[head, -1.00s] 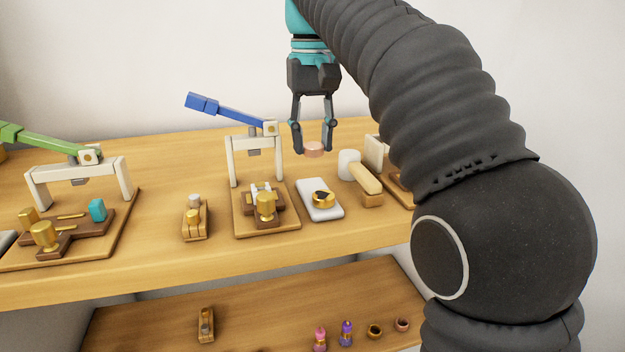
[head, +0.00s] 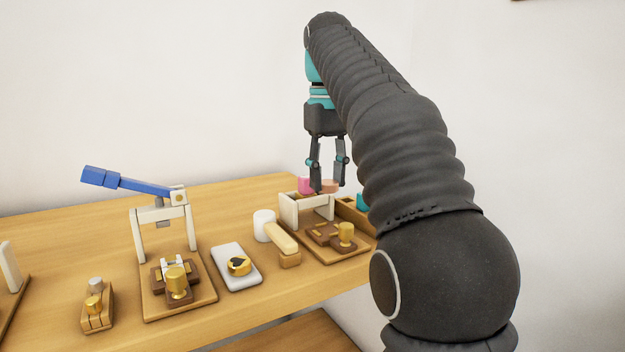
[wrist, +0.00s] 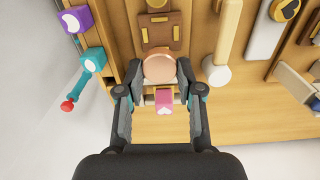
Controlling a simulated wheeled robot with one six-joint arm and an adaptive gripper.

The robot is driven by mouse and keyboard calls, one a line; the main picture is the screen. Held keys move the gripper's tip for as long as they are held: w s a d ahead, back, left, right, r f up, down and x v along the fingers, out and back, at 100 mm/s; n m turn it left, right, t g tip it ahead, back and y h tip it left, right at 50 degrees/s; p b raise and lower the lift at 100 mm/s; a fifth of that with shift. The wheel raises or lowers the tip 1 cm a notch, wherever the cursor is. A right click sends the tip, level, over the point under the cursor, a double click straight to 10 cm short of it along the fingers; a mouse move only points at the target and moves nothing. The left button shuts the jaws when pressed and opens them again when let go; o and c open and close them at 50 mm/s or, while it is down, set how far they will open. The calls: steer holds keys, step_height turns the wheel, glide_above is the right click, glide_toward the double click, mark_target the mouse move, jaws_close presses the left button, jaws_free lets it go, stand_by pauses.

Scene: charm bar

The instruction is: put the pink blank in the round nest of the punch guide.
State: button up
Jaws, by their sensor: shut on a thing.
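The pink blank, a coppery-pink disc (head: 329,187), is held between the fingertips of my gripper (head: 329,184). It also shows in the wrist view (wrist: 159,67), gripped flat between both fingers. It hangs in the air above the right-hand station, near its white frame (head: 308,208). That station's brown guide block (head: 322,233) lies on a wooden base with a brass knob (head: 346,231); the block also shows beyond the disc in the wrist view (wrist: 157,32). I cannot make out a round nest in it. Another brown guide block sits under the blue-levered press (head: 160,214).
A pink block with a heart (wrist: 164,103) is close to the gripper. Purple (wrist: 76,19) and teal (wrist: 93,59) blocks stand at its left in the wrist view.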

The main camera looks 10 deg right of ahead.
steer(key=shift+n, duration=0.3)
steer(key=shift+f, duration=0.15)
steer(key=b, duration=0.3)
glide_above(327, 230)
steer(key=shift+w+f, duration=0.1)
steer(key=shift+f, duration=2.2)
steer(key=shift+f+p, duration=0.5)
steer(key=shift+f, duration=0.95)
stand_by(1.4)
steer(key=o, duration=1)
